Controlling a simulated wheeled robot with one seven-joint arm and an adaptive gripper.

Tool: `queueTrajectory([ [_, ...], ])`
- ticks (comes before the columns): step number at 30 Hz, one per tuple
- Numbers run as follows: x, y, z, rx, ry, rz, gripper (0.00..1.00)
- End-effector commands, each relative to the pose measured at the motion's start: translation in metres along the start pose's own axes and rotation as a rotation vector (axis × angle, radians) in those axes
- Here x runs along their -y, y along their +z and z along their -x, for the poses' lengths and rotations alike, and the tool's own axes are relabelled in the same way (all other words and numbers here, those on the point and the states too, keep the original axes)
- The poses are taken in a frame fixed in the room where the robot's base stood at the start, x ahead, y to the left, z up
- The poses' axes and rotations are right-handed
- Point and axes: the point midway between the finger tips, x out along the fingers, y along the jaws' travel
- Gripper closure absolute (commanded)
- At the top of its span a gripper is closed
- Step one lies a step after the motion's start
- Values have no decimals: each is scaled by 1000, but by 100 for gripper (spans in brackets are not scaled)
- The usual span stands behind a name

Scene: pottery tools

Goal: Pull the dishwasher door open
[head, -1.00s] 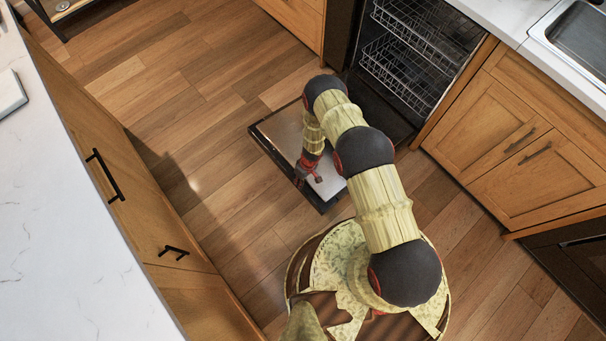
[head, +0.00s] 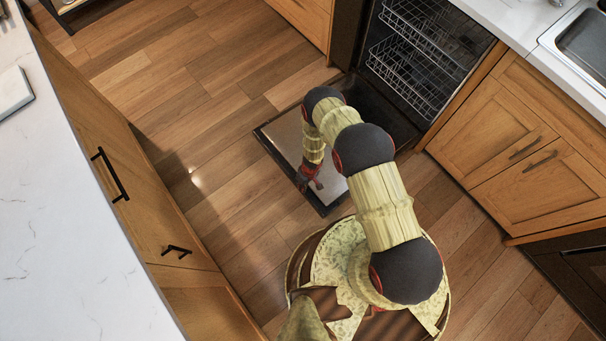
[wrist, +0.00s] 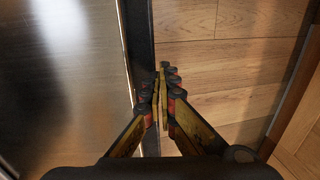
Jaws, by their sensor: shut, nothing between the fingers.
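The dishwasher door (head: 282,133) is folded down, low over the floor, with its pale inner panel facing up. The dishwasher's inside with its wire racks (head: 410,65) is exposed behind it. My gripper (head: 310,183) is at the door's outer edge, partly over the panel in the head view. In the wrist view my gripper (wrist: 160,85) has its fingers together with nothing between them, beside the dark door edge (wrist: 141,60). The shiny door panel (wrist: 65,75) is left of the fingers. I cannot tell whether the fingers touch the edge. My arm hides part of the door.
A white counter (head: 60,220) over wooden cabinets (head: 120,160) runs along the left. Wooden cabinets (head: 530,165) and a sink (head: 585,50) are right of the dishwasher. The wooden floor (head: 190,110) is clear between the door and the left cabinets.

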Motion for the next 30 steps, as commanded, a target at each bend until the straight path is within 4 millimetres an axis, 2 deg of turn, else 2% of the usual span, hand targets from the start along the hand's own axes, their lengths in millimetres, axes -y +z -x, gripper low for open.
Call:
queueTrajectory([
  [3,1,-8,29,-3,1,1,100],
  [15,9,-6,102,0,0,0,100],
  [21,10,-6,120,0,0,-1,100],
  [30,11,-5,122,1,0,0,100],
])
